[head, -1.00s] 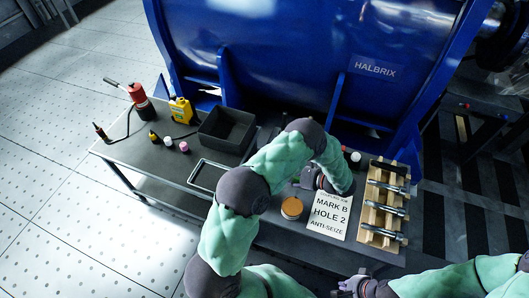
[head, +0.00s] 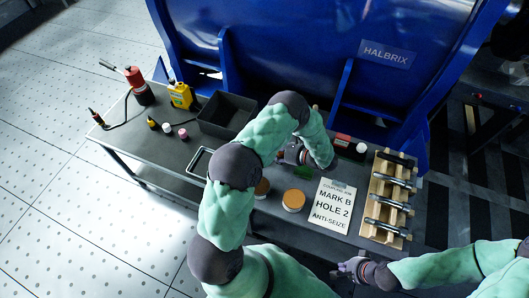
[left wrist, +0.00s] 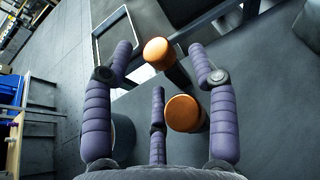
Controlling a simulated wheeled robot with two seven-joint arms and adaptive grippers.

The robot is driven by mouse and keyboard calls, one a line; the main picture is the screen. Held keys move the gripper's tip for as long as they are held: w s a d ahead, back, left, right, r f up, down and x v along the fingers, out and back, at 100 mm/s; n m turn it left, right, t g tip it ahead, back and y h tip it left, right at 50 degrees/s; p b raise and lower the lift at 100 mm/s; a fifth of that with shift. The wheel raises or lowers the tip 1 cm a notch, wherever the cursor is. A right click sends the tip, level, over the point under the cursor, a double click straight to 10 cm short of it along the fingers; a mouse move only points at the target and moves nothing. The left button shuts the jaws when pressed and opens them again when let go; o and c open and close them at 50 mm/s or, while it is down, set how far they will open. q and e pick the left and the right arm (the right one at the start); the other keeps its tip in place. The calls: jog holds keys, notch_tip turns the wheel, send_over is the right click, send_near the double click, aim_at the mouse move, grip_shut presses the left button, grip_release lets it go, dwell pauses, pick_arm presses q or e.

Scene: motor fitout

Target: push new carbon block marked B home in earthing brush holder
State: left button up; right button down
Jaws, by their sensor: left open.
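My left gripper (head: 290,155) is above the dark bench, partly hidden by its own arm in the head view. In the left wrist view its fingers (left wrist: 160,66) are spread open with nothing between them that I can see held. Two orange-topped round tins (head: 293,200) lie below; in the wrist view one tin (left wrist: 158,52) shows between the fingertips and another (left wrist: 184,112) nearer the palm. My right gripper (head: 347,268) is low at the bench's front edge, too small to read. I cannot make out a carbon block marked B or the earthing brush holder in either view.
A card (head: 331,205) reads "MARK B HOLE 2 ANTI-SEIZE". A wooden rack (head: 378,215) of metal tools stands at right. The blue HALBRIX housing (head: 300,60) rises behind the bench.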

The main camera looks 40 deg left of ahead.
pick_arm(q)
jog(key=shift+x, duration=1.5)
jog(key=shift+c, duration=0.3)
grip_shut()
